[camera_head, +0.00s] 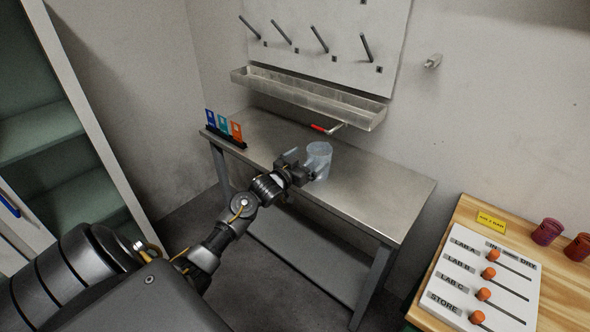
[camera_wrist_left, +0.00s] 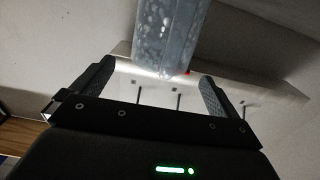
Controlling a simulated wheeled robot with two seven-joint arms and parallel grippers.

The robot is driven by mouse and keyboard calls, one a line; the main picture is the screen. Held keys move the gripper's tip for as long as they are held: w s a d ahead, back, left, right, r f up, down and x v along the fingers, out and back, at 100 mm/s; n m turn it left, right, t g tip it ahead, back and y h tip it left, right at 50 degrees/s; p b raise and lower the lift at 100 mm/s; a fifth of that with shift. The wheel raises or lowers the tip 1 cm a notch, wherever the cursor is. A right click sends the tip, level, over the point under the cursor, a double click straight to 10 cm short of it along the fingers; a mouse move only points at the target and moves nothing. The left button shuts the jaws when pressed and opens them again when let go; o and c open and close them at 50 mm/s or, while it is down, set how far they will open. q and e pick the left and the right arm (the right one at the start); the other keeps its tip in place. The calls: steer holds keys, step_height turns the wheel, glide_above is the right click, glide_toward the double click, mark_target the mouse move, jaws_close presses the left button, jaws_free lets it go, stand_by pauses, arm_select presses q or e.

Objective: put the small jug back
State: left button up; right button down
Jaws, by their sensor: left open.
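The small jug (camera_head: 319,157), a clear, greyish see-through vessel, stands upright on the metal table (camera_head: 385,203). My left gripper (camera_head: 303,168) is open right beside the jug, on its near left side. In the left wrist view the jug (camera_wrist_left: 172,38) shows at the top, in line with the gap between the two spread fingers of my left gripper (camera_wrist_left: 157,74). Whether a finger touches the jug I cannot tell. My right gripper is not in view.
A red-handled tool (camera_head: 326,129) lies at the table's back edge below a metal trough (camera_head: 310,98) and pegboard (camera_head: 335,30). Coloured cards (camera_head: 223,126) stand at the left. A slider board (camera_head: 480,285) and cups (camera_head: 547,231) are at right. The table's right half is clear.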

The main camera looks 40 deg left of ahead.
arm_select(q)
steer(key=s+b, duration=0.1)
steer(key=s, duration=0.8)
steer(key=shift+w, duration=0.1)
steer(key=s+d+f+g, duration=0.1)
steer(key=s+f+g, duration=0.2)
steer(key=f, duration=1)
steer(key=s+d+f+g, duration=0.1)
steer(key=s+f+g, duration=0.1)
steer(key=f, duration=1)
steer(key=s+d+f+g, duration=0.2)
steer(key=s+f, duration=0.3)
steer(key=f, duration=0.3)
steer(key=s+d+f+g, duration=0.2)
steer(key=s+f, duration=0.3)
steer(key=f, duration=0.3)
steer(key=s+d+f+m+g, duration=0.1)
steer(key=s+d+f, duration=0.3)
steer(key=s, duration=0.7)
steer(key=s+d+f+g, duration=0.4)
steer(key=s+f, duration=0.4)
steer(key=s, duration=0.4)
steer(key=s+d+f+m+g, duration=0.1)
steer(key=s+d+f+g, duration=0.2)
steer(key=s, duration=0.9)
step_height(320, 180, down, 3)
steer(key=shift+s+d+m, duration=0.25)
steer(key=shift+d+m, duration=0.05)
steer(key=shift+d, duration=0.15)
